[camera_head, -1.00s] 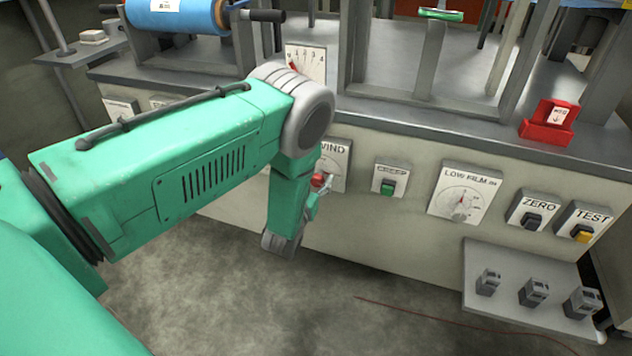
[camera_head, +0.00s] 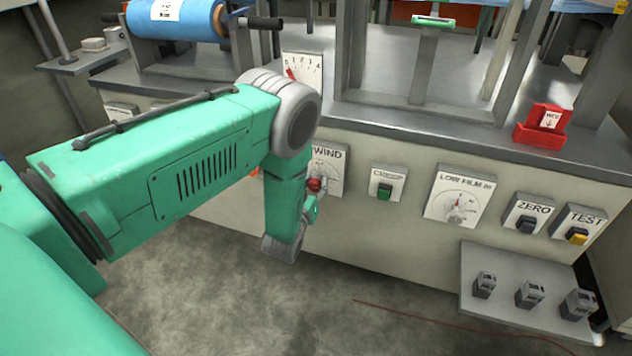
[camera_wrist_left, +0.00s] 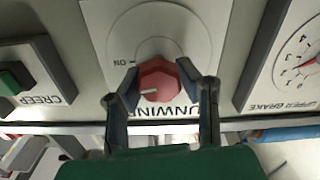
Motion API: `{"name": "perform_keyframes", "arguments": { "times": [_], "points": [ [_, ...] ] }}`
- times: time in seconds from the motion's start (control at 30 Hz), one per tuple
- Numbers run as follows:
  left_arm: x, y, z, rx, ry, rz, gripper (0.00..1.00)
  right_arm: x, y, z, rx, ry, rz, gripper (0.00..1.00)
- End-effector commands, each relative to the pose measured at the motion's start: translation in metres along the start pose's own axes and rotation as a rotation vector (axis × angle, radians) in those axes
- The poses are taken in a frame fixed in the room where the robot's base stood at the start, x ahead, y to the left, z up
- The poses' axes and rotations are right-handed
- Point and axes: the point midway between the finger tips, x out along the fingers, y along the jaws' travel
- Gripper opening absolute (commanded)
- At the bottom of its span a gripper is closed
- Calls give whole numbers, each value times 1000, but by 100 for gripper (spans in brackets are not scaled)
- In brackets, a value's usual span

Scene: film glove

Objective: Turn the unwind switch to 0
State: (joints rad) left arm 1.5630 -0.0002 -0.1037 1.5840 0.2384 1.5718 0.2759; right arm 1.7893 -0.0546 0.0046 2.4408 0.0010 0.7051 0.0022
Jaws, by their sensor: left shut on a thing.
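The unwind switch is a red knob (camera_head: 315,184) on a white UNWIND plate (camera_head: 331,160) on the machine's front; my left arm hides part of the plate in the head view. In the left wrist view the red knob (camera_wrist_left: 160,78) sits upside down in the picture, with its white pointer mark toward the left. An ON label shows left of it on the plate (camera_wrist_left: 105,22); I cannot see a 0 label. My left gripper (camera_wrist_left: 158,84) is shut on the knob, one finger on each side. My right gripper is not in view.
Right of the unwind plate are a green CREEP button (camera_head: 384,192), a LOW FILM dial (camera_head: 459,200), and ZERO (camera_head: 527,223) and TEST (camera_head: 577,236) switches. A grey shelf (camera_head: 480,313) with small grey blocks juts out below. A red box (camera_head: 543,124) stands on the machine top.

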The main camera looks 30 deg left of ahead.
Motion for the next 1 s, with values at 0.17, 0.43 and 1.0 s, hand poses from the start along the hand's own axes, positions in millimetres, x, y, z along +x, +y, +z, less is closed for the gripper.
{"name": "perform_keyframes", "arguments": {
  "times": [0.17, 0.43, 1.0],
  "points": [
    [-2, 0, 2, -159, -9, 0, 0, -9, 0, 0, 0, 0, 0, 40],
    [-2, -2, 3, -417, -11, -3, 0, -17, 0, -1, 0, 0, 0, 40],
    [-3, -3, 7, -957, -13, -6, 0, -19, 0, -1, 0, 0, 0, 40]
  ]
}}
